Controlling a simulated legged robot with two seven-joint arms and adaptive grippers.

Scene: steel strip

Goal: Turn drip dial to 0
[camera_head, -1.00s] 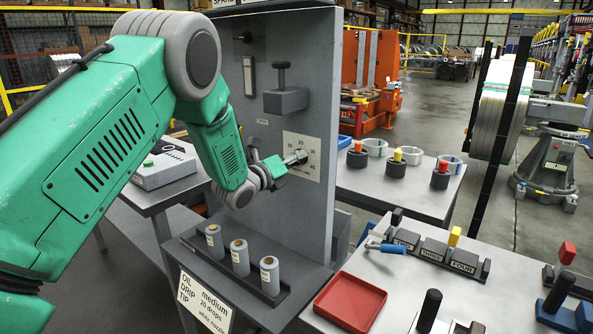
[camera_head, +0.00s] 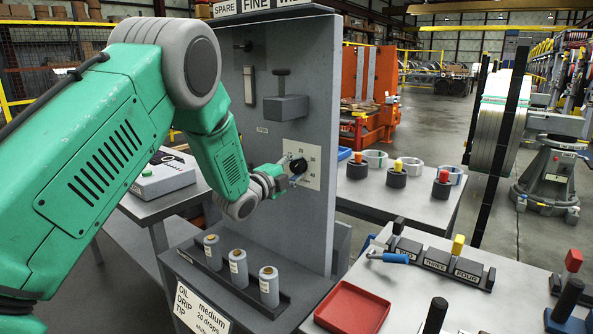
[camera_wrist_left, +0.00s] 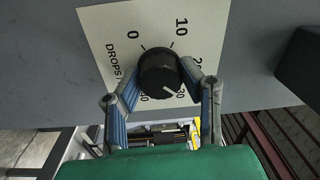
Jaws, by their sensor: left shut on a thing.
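The drip dial is a round black knob (camera_wrist_left: 158,70) on a white plate (camera_wrist_left: 95,35) marked "DROPS" with numbers including 0, 10 and 20. A white line on the knob points to the lower right, near what looks like the 30 mark, well away from 0. My left gripper (camera_wrist_left: 160,85) is shut on the knob, one finger on each side. In the head view the gripper (camera_head: 290,176) reaches the dial (camera_head: 299,166) on the upright grey panel (camera_head: 305,80). My right gripper is not in view.
Below the dial, several grey bottles (camera_head: 238,267) stand on a ledge beside a sign reading "medium, 20 drops" (camera_head: 203,310). A grey block with a lever (camera_head: 287,107) sticks out above the dial. A red tray (camera_head: 352,307) lies on the table at right.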

